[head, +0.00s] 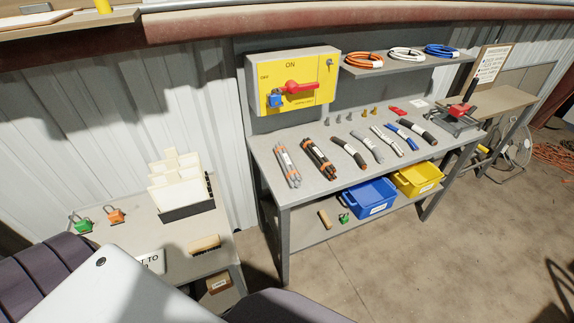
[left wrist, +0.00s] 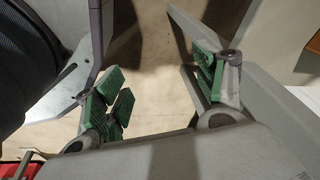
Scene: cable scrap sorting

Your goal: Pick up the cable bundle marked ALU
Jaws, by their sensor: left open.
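Two strapped cable bundles lie on the grey workbench (head: 330,195): a grey bundle (head: 287,166) with orange bands and a white label, and a dark bundle (head: 319,159) with orange bands and a label. The lettering is too small to read, so I cannot tell which is marked ALU. Several single cable pieces lie to their right, among them a black one (head: 348,152) and a blue one (head: 402,136). My left gripper (left wrist: 160,88) is open and empty in the left wrist view, above bare floor, away from the bundles. My right gripper is not in view.
A blue bin (head: 370,194) and a yellow bin (head: 418,179) stand on the bench's lower shelf. A yellow switch box (head: 293,80) is behind the bench. A side table (head: 185,235) with padlocks and a brush stands left.

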